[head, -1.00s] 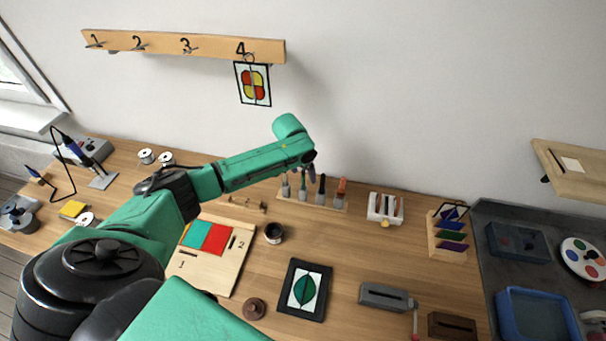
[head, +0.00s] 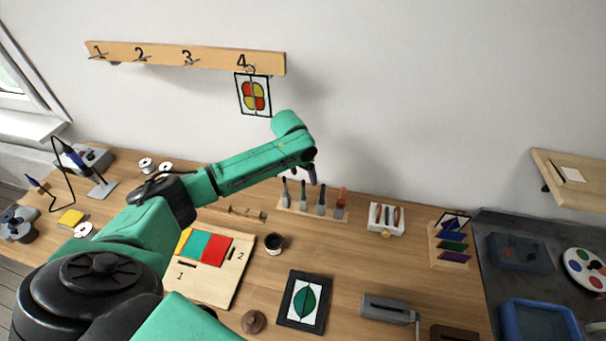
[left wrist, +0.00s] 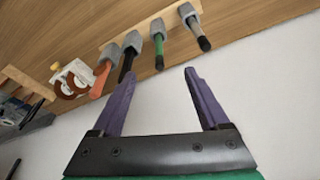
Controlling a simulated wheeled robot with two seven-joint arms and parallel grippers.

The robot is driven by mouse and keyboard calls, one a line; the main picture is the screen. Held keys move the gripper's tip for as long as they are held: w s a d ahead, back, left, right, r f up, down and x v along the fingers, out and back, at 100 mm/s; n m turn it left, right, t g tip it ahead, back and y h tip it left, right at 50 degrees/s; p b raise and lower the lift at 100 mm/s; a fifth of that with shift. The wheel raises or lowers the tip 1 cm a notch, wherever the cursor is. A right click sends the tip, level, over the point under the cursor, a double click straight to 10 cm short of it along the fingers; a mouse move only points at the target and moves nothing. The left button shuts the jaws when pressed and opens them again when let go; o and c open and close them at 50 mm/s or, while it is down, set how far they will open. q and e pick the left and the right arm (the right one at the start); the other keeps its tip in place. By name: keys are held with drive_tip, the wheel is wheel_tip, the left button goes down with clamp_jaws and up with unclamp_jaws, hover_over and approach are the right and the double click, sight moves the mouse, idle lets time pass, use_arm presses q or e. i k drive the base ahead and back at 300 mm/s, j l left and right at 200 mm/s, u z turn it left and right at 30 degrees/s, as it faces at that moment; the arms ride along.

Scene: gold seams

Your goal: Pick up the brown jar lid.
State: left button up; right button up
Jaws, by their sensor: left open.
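The brown jar lid (head: 254,322) lies on the wooden table near the bottom middle of the head view, a round dark disc with a knob. It does not show in the left wrist view. My left gripper (head: 312,174) is raised in front of the wall above the tool rack, far behind the lid. In the left wrist view the left gripper (left wrist: 153,82) has its two purple fingers apart with nothing between them. My right gripper is not in view.
A dark cup (head: 274,244) stands behind the lid. A black-framed leaf picture (head: 304,301) lies right of it, and a board with coloured squares (head: 222,285) lies left. The tool rack (head: 312,212) stands along the wall. Bare table lies around the lid.

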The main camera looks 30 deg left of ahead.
sight(252, 321)
drive_tip(key=k, duration=2)
